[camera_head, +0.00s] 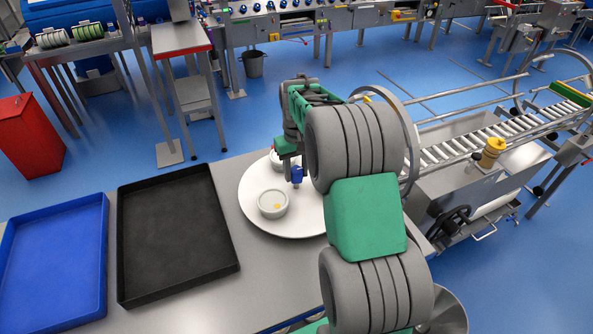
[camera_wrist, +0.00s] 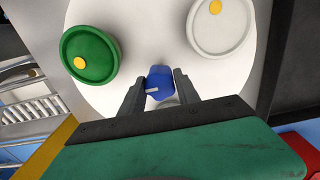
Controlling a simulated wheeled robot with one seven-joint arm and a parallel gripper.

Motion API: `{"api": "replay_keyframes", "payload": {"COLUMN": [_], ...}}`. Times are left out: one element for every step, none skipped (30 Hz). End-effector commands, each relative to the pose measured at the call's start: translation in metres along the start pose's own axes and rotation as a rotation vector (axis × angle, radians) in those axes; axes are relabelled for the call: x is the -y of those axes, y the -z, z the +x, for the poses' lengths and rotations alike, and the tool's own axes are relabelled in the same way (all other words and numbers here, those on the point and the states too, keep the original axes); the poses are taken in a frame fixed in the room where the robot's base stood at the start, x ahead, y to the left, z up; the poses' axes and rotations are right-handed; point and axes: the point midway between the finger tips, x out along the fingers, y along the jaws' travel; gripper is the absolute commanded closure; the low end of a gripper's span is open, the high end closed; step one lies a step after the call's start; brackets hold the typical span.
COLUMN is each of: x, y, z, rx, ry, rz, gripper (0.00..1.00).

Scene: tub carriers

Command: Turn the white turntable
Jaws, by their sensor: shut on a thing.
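The white turntable (camera_head: 255,183) is a round disc on the grey bench, partly hidden by my arm in the head view. It fills much of the wrist view (camera_wrist: 145,30). A blue knob (camera_wrist: 158,83) stands up from it, and my gripper (camera_wrist: 159,88) is shut on this knob, one finger on each side. The blue knob also shows in the head view (camera_head: 297,174). A pale tub (camera_head: 273,204) with a yellow dot sits on the turntable.
A black tray (camera_head: 126,240) and a blue tray (camera_head: 100,255) lie on the bench (camera_head: 235,285) to the left of the turntable. A roller conveyor (camera_head: 490,137) is at the right. A red bin (camera_head: 32,140) stands on the blue floor at the far left.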

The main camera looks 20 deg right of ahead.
Motion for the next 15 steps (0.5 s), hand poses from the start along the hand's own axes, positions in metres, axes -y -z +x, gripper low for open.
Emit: {"api": "replay_keyframes", "payload": {"x": [0.0000,0.0000,0.0000,0.0000,0.0000,0.0000,0.0000,0.0001,0.0001,0.0001,0.0001,0.0001,0.0001,0.0001,0.0001], "y": [0.0001,0.0000,0.0001,0.0001,0.0001,0.0001,0.0001,0.0001,0.0001,0.0001,0.0001,0.0001,0.0001,0.0001,0.0001], "z": [-0.0002,-0.0002,-0.0002,-0.0003,-0.0003,-0.0003,-0.0003,-0.0003,-0.0004,-0.0004,-0.0004,-0.0004,-0.0004,-0.0004,-0.0004], "rx": [0.000,0.000,0.000,0.000,0.000,0.000,0.000,0.000,0.000,0.000,0.000,0.000,0.000,0.000,0.000], "ry": [0.000,0.000,0.000,0.000,0.000,0.000,0.000,0.000,0.000,0.000,0.000,0.000,0.000,0.000,0.000], "rz": [0.000,0.000,0.000,0.000,0.000,0.000,0.000,0.000,0.000,0.000,0.000,0.000,0.000,0.000,0.000], "gripper": [0.82,0.84,0.88,0.90,0.93,0.96,0.98,1.00,1.00,1.00,1.00,1.00,1.00,1.00,1.00]}}
